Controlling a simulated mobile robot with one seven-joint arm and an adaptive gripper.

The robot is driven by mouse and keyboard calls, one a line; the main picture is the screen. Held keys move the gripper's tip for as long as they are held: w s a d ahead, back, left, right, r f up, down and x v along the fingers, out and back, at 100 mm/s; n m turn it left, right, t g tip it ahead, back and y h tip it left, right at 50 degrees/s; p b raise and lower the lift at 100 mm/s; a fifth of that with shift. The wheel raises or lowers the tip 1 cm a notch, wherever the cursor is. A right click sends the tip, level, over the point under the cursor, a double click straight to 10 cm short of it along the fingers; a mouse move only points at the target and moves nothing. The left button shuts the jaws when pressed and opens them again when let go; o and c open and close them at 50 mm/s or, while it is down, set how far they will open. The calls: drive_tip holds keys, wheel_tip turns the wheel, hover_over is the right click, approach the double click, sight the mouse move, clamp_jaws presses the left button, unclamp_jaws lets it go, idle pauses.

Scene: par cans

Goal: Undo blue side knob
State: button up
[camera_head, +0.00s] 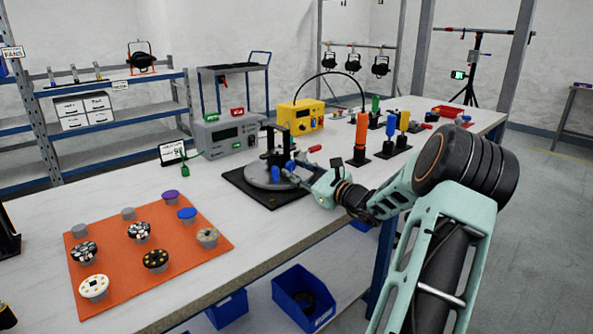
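A black fixture with upright posts (269,142) stands on a round grey plate (262,180) over a black base (240,183) on the workbench. A small blue knob (290,165) shows at the fixture's right side, just at the tip of my gripper (293,172). A second blue part (275,173) shows at its lower front. My gripper reaches in from the right, low over the plate. Its fingers are too small and partly hidden to tell whether they are open or shut, or whether they touch the knob.
An orange mat (200,254) with several round parts lies at the front left. A grey power unit (225,133) and a yellow one (300,115) stand behind the fixture. An orange cylinder (361,130) and other coloured upright tools stand to the right, near my arm. The front bench strip is clear.

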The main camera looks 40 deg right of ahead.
drive_tip(key=s, duration=0.8)
drive_tip(key=s+d, duration=0.1)
drive_tip(key=s, duration=0.3)
